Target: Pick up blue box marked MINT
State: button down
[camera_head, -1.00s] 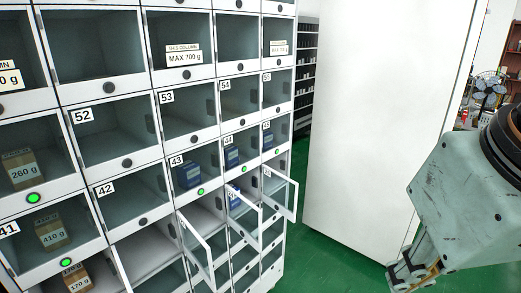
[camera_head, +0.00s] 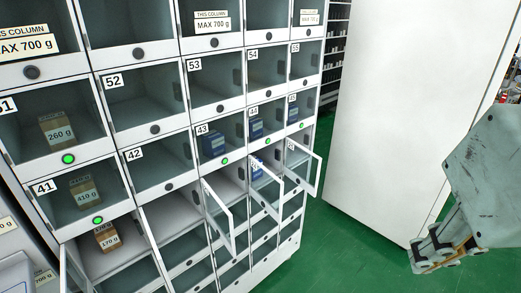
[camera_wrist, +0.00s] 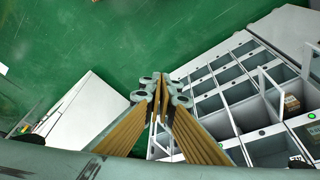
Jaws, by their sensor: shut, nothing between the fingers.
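Small blue boxes sit in the locker cabinet in the head view: one in compartment 43 (camera_head: 213,144), one in 44 (camera_head: 256,129), one in 45 (camera_head: 292,114). Another blue box (camera_head: 257,171) shows partly behind an open door below 44. Their print is too small to read, so I cannot tell which is marked MINT. My gripper (camera_head: 424,258) is at the right of the head view, well away from the cabinet, pointing down-left. In the wrist view my gripper (camera_wrist: 161,92) has its fingers together, with nothing between them, above the green floor.
Three glass doors (camera_head: 217,217) in the row below stand swung open, sticking out from the cabinet. Brown boxes (camera_head: 57,131) with gram labels sit in left compartments. A tall white panel (camera_head: 400,110) stands right of the cabinet. Green floor (camera_head: 350,240) is clear between cabinet and gripper.

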jog(key=c, duration=3.3)
grip_release()
jog(key=shift+c, duration=0.2)
jog(key=o, duration=1.6)
